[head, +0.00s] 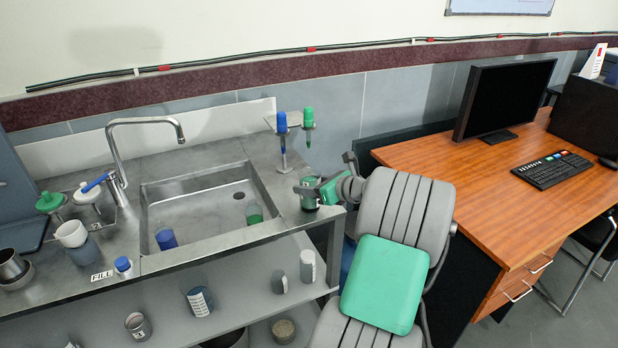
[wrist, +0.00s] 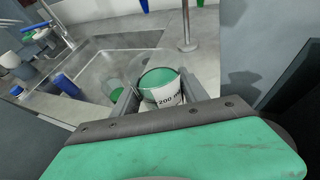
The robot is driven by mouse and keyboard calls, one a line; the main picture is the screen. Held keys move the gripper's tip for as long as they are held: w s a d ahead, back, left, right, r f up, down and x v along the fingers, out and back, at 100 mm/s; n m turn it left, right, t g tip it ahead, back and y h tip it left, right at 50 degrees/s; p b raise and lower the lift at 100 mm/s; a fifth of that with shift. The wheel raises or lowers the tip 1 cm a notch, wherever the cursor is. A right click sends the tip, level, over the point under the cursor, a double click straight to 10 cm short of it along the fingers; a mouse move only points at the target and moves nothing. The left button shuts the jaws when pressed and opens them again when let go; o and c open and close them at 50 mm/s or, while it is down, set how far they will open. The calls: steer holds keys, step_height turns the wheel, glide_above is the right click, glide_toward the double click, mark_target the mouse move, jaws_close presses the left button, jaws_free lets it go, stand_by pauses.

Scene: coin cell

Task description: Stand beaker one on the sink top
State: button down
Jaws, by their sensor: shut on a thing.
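My gripper (head: 318,188) is shut on a beaker (head: 309,202) with green contents at the right end of the sink top (head: 287,178). In the wrist view the beaker (wrist: 160,78) sits upright between the two fingers of my gripper (wrist: 160,92), and its white label reads 200. No number on it tells me whether it is beaker one. Its base is hidden by the gripper, so I cannot tell whether it touches the top.
The basin (head: 205,205) holds a green vessel (head: 254,214) and a blue one (head: 166,239). The faucet (head: 115,150) and several vessels are at left. A wooden desk (head: 430,155) is at right.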

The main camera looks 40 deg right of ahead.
steer(key=shift+f, duration=0.15)
steer(key=c, duration=0.6)
jaws_free()
steer(key=shift+f, duration=0.1)
steer(key=v, duration=1.2)
steer(key=shift+p, duration=0.4)
